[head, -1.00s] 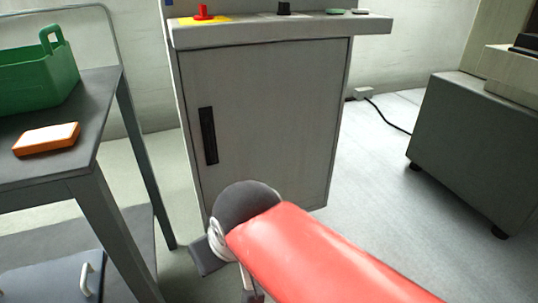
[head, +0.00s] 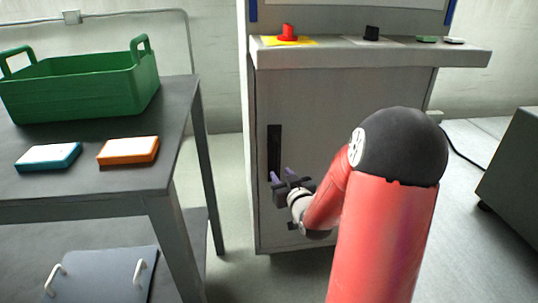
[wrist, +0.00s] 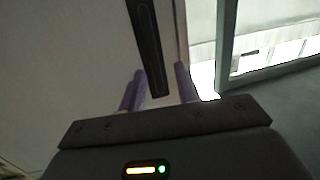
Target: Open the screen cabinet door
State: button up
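The screen cabinet door (head: 320,105) is a grey panel below the control ledge, and it looks closed. Its handle (head: 274,140) is a black upright strip near the door's left edge; it also shows in the wrist view (wrist: 147,40). My gripper (head: 281,173) is at the lower part of the handle, with its purple fingers pointing at the door. In the wrist view the fingers (wrist: 162,78) are spread, with the handle's end appearing between them. I cannot tell whether they touch it. Part of the door is hidden behind my red arm.
A grey table (head: 100,188) stands on the left with a green crate (head: 85,90), a blue-and-white block (head: 48,157) and an orange-and-white block (head: 128,151). A panel with white handles (head: 100,280) lies on its lower shelf. A dark grey unit (head: 515,165) stands at the right.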

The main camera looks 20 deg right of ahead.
aim_at(277, 162)
jog(key=shift+m+t, duration=0.3)
jog(key=shift+t, duration=0.2)
jog(key=w, duration=0.2)
jog(key=w+d, duration=0.1)
jog(key=w, duration=0.2)
jog(key=w+p, duration=0.1)
jog(key=w, duration=0.2)
jog(key=shift+d, duration=0.4)
jog(key=shift+c, duration=0.2)
grip_shut()
